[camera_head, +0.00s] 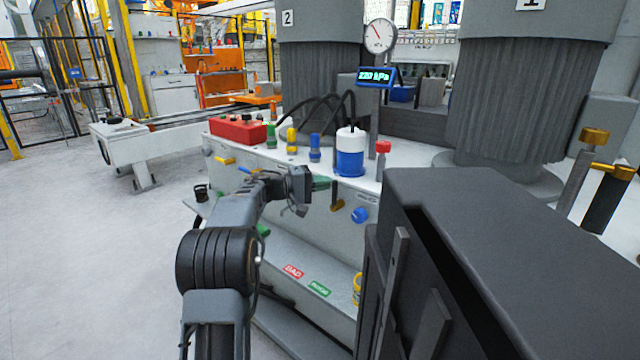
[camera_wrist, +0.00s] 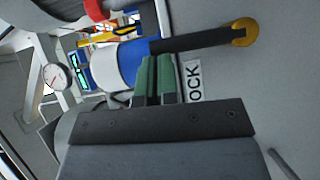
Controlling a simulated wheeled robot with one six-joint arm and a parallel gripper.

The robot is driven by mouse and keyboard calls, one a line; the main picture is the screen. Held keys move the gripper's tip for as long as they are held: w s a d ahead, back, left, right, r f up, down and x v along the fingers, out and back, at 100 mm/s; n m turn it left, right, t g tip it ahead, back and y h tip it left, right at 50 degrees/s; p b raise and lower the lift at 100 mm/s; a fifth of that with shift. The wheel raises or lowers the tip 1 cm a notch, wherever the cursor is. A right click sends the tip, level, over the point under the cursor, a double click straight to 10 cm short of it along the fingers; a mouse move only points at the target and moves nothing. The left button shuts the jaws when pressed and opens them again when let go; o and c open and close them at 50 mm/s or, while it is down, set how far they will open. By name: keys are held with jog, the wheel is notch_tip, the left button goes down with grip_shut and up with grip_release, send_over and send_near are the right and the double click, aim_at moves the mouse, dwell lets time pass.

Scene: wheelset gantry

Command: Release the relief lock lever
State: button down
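The relief lock lever is a dark bar on a gold pivot. In the wrist view the lever (camera_wrist: 200,40) runs from the gold pivot at upper right to the tips of my gripper's green fingers. In the head view only the lever's gold part (camera_head: 337,206) shows clearly, on the cabinet's front panel. My gripper (camera_wrist: 154,60) has its fingers close together, with only a thin dark line between them. In the head view my gripper (camera_head: 320,184) is at the panel, just above and left of the gold part. I cannot tell whether the fingertips touch the lever.
A label (camera_wrist: 194,82) reading "OCK" is beside the lever. A blue knob (camera_head: 360,214) is right of it on the panel. A white and blue canister (camera_head: 350,155) stands on top. A large dark box (camera_head: 490,260) stands at right. Floor (camera_head: 90,260) at left is clear.

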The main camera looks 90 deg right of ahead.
jog(key=w+p, duration=0.4)
jog(key=w, duration=0.9)
jog(key=shift+a+p, duration=0.3)
jog(key=shift+p, duration=0.05)
jog(key=shift+w, duration=0.1)
